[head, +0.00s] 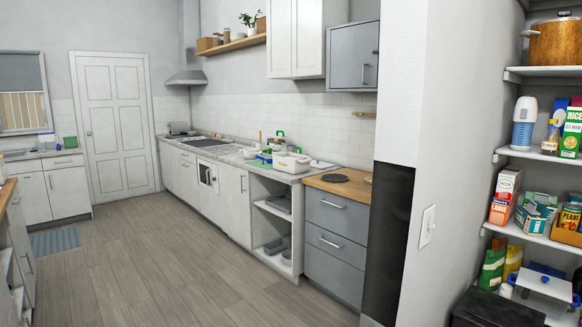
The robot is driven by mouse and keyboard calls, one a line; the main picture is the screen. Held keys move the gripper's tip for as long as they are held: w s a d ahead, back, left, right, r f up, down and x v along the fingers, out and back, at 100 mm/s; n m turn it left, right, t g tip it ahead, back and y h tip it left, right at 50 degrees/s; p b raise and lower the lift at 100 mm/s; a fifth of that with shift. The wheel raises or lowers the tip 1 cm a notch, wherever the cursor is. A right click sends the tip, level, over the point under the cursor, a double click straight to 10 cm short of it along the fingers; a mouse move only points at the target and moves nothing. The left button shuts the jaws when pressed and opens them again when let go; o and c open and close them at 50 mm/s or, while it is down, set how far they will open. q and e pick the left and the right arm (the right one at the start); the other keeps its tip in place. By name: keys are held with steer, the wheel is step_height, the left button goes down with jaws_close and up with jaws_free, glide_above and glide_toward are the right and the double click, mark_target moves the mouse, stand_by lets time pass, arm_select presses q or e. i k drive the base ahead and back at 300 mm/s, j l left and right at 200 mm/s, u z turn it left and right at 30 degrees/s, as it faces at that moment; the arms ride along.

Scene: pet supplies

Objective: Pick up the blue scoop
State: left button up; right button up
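I cannot clearly make out a blue scoop. A small blue item (264,157) lies among white and green containers on the long counter, too small to identify. A blue piece (546,268) shows on top of a pale container (545,286) at the lower right; I cannot tell whether it is a lid, handle or scoop. Neither of my grippers shows in this view.
The wooden floor (150,265) is open in the middle. The counter (235,155) runs along the back right wall. Grey drawers (333,222) and a white wall (440,180) stand nearer. Shelves at right hold boxes and a copper pot (555,44).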

mark_target(269, 161)
steer(key=i+j+u, duration=0.25)
steer(key=i, duration=0.25)
steer(key=i+u, duration=0.4)
steer(key=i, duration=1.95)
